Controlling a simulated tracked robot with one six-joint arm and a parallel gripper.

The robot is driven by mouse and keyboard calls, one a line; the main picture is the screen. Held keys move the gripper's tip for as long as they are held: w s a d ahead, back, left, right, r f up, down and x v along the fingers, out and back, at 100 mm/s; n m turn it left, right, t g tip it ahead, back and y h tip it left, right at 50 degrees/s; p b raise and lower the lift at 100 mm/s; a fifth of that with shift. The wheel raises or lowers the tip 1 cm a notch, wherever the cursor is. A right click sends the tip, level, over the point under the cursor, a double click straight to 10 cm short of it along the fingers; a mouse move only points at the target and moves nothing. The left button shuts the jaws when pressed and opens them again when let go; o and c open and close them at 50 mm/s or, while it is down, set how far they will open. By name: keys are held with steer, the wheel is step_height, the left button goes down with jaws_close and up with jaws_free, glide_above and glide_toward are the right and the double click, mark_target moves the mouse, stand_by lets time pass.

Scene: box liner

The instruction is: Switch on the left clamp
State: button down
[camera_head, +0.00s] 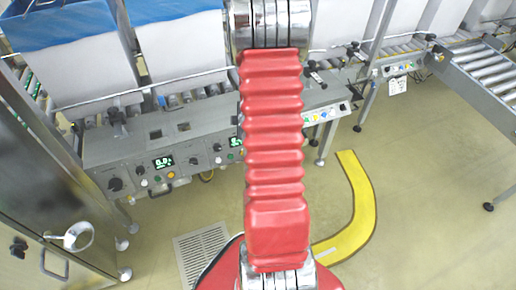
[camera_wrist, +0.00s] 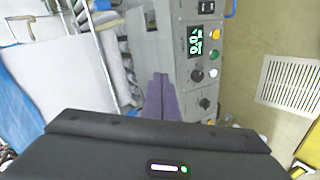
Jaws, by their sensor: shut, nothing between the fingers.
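A grey control panel (camera_head: 128,168) runs along the front of the machine in the head view. It bears a green-digit display (camera_head: 163,161), small coloured buttons and a large black knob (camera_head: 115,184) at its left end. I cannot tell which control belongs to the left clamp. My gripper (camera_wrist: 161,78) is shut and empty, seen left of these controls; contact is unclear. My arm hides it in the head view.
A steel cabinet (camera_head: 50,195) with a handle stands at the left. White boxes (camera_head: 80,75) with blue liners stand behind the panel. A roller conveyor (camera_head: 492,72) is at the right. A floor grate (camera_head: 205,250) and yellow floor marking (camera_head: 358,200) lie in front on open floor.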

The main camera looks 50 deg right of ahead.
steer(key=s+d+f+n+t+h, duration=0.1)
steer(key=s+d+f, duration=0.1)
steer(key=s+f, duration=0.4)
steer(key=s+d+f+n+t, duration=0.1)
steer(key=s+d+f+n, duration=0.1)
steer(key=s+f, duration=0.5)
step_height(320, 180, down, 6)
steer(key=shift+s+d+f+t+h, duration=0.2)
steer(key=shift+s+d+t+h, duration=0.1)
steer(key=shift+d+h, duration=0.15)
steer(key=shift+w+d, duration=0.1)
steer(key=shift+w, duration=0.05)
steer(key=x, duration=1.3)
steer(key=shift+w+f, duration=0.3)
steer(key=shift+d, duration=0.1)
steer(key=shift+w, duration=0.1)
